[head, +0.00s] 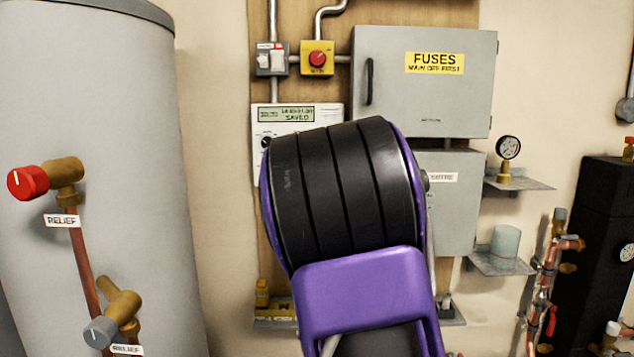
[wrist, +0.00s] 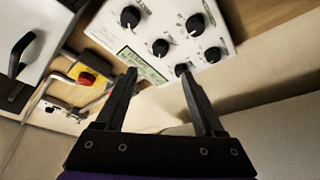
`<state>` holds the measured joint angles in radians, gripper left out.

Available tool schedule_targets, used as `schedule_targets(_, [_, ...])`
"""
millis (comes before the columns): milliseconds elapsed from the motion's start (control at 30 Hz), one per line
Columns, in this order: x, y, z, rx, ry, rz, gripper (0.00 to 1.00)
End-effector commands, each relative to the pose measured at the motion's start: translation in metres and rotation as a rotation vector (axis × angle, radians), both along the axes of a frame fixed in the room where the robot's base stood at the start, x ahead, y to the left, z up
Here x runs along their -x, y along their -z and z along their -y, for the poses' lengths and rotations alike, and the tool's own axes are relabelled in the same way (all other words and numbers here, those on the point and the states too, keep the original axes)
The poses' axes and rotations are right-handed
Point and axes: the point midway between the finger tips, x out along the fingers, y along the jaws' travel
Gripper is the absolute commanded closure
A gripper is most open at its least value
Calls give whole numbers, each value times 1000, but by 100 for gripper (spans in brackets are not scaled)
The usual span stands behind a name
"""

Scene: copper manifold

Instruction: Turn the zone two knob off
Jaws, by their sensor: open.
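The white controller (head: 257,120) hangs on the wooden board, its display reading "SAVED" in the last line; my arm hides much of it. In the wrist view the controller (wrist: 108,28) appears tilted, with several black knobs, among them an upper-left knob (wrist: 130,16), an upper-right knob (wrist: 195,24), a middle knob (wrist: 160,47) and a right knob (wrist: 212,55). The labels are too small to read, so I cannot tell which is zone two. My gripper (wrist: 159,75) is open and empty, its fingers reaching toward the display and a lower knob (wrist: 182,70). Contact cannot be told.
A grey fuse box (head: 390,90), a yellow box with a red knob (head: 317,60) and a switch box (head: 271,59) sit close above the controller. A grey tank (head: 90,200) with relief valves stands left. A gauge (head: 508,148) and small shelves are right.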

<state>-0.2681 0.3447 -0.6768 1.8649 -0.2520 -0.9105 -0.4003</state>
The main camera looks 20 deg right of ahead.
Motion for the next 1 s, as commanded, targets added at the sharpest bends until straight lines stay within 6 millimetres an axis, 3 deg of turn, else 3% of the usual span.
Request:
schedule_targets(100, [23,6,-2,-4,0,1,30])
schedule_targets(333, [48,13,-5,-1,0,1,30])
schedule_targets(867, [52,14,-5,0,1,1,30])
schedule_targets(1000, [51,5,-3,-34,6,7,30])
